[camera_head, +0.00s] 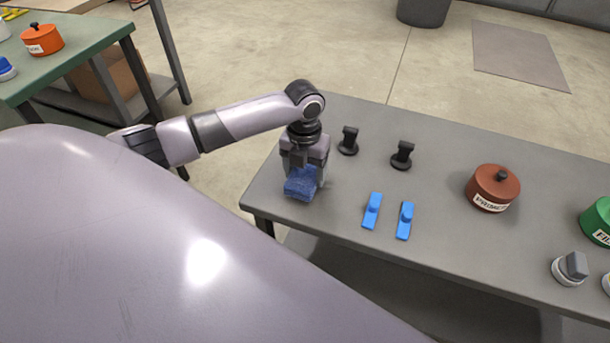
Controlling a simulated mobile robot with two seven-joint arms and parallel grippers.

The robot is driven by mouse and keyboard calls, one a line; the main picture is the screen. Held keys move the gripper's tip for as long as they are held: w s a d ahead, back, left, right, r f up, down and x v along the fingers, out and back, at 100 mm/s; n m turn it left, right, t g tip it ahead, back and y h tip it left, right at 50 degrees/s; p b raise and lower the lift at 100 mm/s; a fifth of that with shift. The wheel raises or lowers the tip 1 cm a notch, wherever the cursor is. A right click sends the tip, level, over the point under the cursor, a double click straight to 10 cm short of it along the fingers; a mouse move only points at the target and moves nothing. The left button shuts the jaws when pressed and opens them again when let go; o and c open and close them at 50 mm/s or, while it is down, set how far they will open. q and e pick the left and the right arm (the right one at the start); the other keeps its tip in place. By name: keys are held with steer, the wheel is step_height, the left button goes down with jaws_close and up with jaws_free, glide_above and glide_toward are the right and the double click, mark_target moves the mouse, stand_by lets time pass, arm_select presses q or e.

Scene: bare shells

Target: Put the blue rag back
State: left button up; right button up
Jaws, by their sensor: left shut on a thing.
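The blue rag (301,185) is a crumpled bundle at the left end of the grey table (340,205). My left gripper (303,168) points down and is shut on the rag. The rag's upper part is hidden between the fingers. The rag is at or just above the table surface; I cannot tell whether it touches. My right gripper is not in view.
Two black stands (348,141) and two blue clips (372,211) lie right of the rag. A red-brown PRIMER pot (493,188), a green pot (598,220) and a grey-topped knob (570,268) stand farther right. A green table (80,40) is at upper left.

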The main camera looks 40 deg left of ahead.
mark_target(304, 173)
arm_select(q)
steer(key=shift+f, duration=0.8)
steer(key=o, duration=1.2)
steer(key=shift+f, duration=0.1)
step_height(304, 173, up, 12)
steer(key=shift+a+r+p, duration=0.1)
steer(key=shift+r+p, duration=0.05)
steer(key=shift+p, duration=0.55)
